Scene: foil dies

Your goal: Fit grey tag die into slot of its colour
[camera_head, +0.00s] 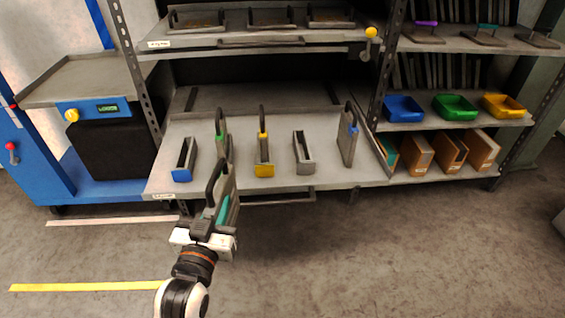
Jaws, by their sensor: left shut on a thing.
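My left gripper (203,240) is shut on a die (226,185) with a dark loop handle, a grey body and a teal patch on its side. It holds the die in front of the shelf edge; a grey tag on it cannot be made out clearly. The grey slot (304,165) stands empty on the middle shelf, to the right of the held die. A yellow-tagged die (263,145) stands in the yellow slot (264,171). The blue slot (182,174) looks empty. A green-tagged die (220,138) is partly hidden behind the held die. My right gripper is out of view.
A blue-tagged die (347,145) stands on the shelf (325,178) right of the grey slot. Rack posts (378,80) flank the shelf. Coloured trays (455,107) and cardboard boxes (450,152) fill the right rack. The floor in front is clear.

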